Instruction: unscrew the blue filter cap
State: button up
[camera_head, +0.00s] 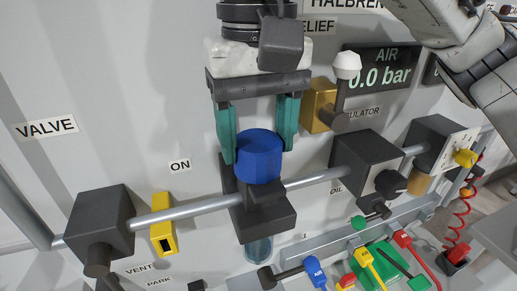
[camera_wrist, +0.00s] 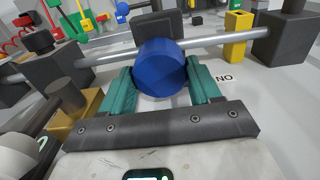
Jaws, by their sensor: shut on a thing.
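The blue filter cap (camera_head: 259,156) is a short blue cylinder on top of a dark block (camera_head: 262,218) on the grey pipe. A clear bowl (camera_head: 258,250) hangs below that block. My gripper (camera_head: 258,140) comes down from above, with its teal fingers on either side of the cap. In the wrist view the cap (camera_wrist: 159,68) sits between the two finger ends of my gripper (camera_wrist: 160,85), which is shut on it. The cap appears seated on the block; any thread is hidden.
To the right are a gold regulator with white knob (camera_head: 346,66) and a dark oil block (camera_head: 364,163).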

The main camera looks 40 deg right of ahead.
jog(key=shift+r+n+p, duration=0.15)
jog(key=shift+n+p, duration=0.55)
jog(key=shift+n, duration=0.3)
jog(key=shift+n+p, duration=0.3)
jog(key=shift+n, duration=0.6)
jog(key=shift+n+p, duration=0.55)
jog(key=shift+n, duration=0.15)
jog(key=shift+n+p, duration=0.45)
jog(key=shift+n, duration=0.75)
jog(key=shift+n+p, duration=0.35)
jog(key=shift+n, duration=0.05)
jog(key=n+p, duration=0.1)
jog(key=n, duration=0.2)
